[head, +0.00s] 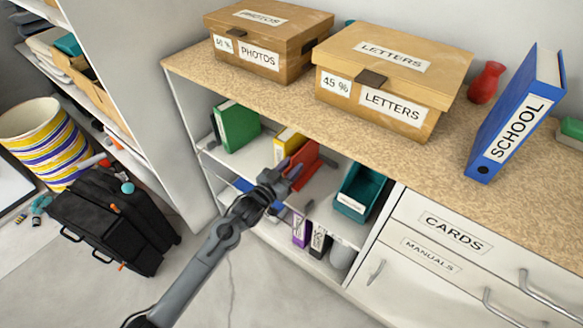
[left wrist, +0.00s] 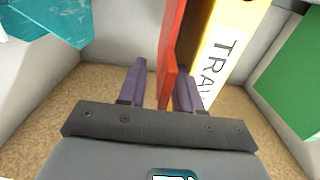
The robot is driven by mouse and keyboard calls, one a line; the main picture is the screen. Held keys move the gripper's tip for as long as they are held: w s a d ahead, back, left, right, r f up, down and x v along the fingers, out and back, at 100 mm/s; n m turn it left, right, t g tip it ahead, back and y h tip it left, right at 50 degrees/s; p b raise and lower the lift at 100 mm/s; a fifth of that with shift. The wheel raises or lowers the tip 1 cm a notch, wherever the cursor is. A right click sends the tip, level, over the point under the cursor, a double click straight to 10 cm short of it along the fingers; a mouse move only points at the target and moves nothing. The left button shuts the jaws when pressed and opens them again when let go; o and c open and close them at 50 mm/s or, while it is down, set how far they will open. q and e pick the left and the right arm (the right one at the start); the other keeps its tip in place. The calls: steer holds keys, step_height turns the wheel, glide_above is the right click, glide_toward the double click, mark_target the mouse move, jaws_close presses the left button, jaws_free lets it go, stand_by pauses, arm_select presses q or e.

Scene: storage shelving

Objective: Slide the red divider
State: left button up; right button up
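The red divider (head: 304,160) stands on the upper inner shelf of the low cabinet, in front of a yellow binder (head: 287,143). My left gripper (head: 289,169) reaches in from the left at the divider's near edge. In the left wrist view, its two purple fingers (left wrist: 160,75) are apart, and the red divider (left wrist: 172,42) stands upright between them. The divider is closer to the right finger; a gap shows at the left finger. I cannot tell whether the right finger touches it. My right gripper is not in view.
The yellow binder (left wrist: 222,50) is close beside the divider. A green binder (head: 237,127) and a teal bin (head: 357,200) stand on either side along the shelf. The wooden countertop (head: 290,100) overhangs the shelf. A black suitcase (head: 110,220) is on the floor at left.

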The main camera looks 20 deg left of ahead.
arm_select(q)
steer(key=s+d+b, duration=0.1)
steer(key=d, duration=0.3)
steer(key=r+p+v, duration=0.1)
steer(key=p+v, duration=0.3)
steer(key=v, duration=0.7)
steer(key=s+r+g+p, duration=0.1)
steer(key=s+r+p, duration=0.2)
steer(key=r+p, duration=0.4)
steer(key=s+d+r+n+g+y+p, duration=0.1)
steer(key=s+r+p, duration=0.3)
steer(key=r+p, duration=0.3)
steer(key=s+d+r+g+p, duration=0.1)
steer(key=s+r+p, duration=0.3)
steer(key=p, duration=1)
steer(key=shift+r+n+g, duration=0.3)
steer(key=shift+r+g, duration=0.1)
steer(key=shift+r, duration=1.2)
steer(key=shift+c, duration=0.3)
